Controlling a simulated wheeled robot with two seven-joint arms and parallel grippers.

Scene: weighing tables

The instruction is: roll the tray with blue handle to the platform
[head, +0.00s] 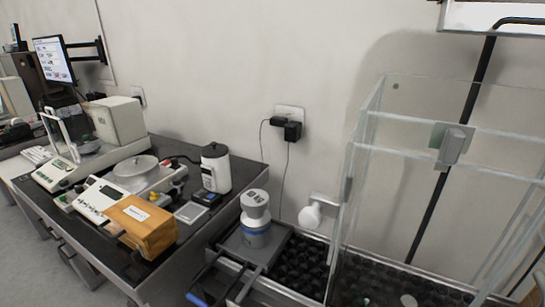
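A grey tray (232,262) sits at the bottom centre, just right of the dark table. A blue handle (196,298) shows at its lower left, near the bottom edge of the picture. A grey and white canister with a blue band (256,238) stands upright on the tray. Right of the tray is a black, bumpy surface (302,268) that runs under the glass enclosure; I cannot tell whether this is the platform. Neither of my grippers is in view.
A clear glass enclosure (352,190) stands on the right. The dark table (226,203) on the left holds balances, an orange-brown box (142,225) and a white and black device (215,168). A wall outlet (289,113) has cables hanging behind the canister.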

